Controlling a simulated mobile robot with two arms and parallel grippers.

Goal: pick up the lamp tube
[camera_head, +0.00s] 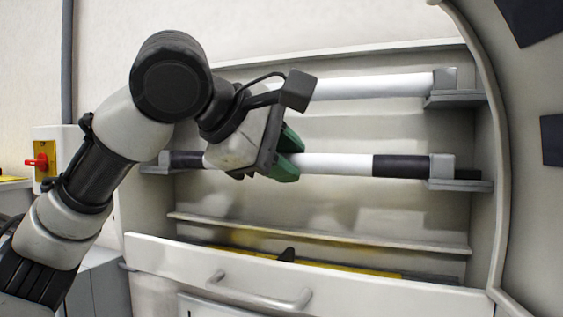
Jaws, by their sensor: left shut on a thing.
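A lamp tube (335,164), white in the middle with black bands toward both ends, lies level across the lower pair of grey holders in the cabinet. My left gripper (290,157) comes in from the left and is shut on this tube near its middle, its green fingers above and below it. The gripper and wrist hide part of the tube. A second, white tube (375,85) lies above it, its left part hidden behind my arm. My right gripper is not in view.
Grey holders support the lower tube at the right (455,184) and the left (160,170). A narrow ledge (320,233) and a drawer front with a handle (265,298) are below. The cabinet's curved side wall (500,150) stands close at the right. A red switch (37,161) is at the left.

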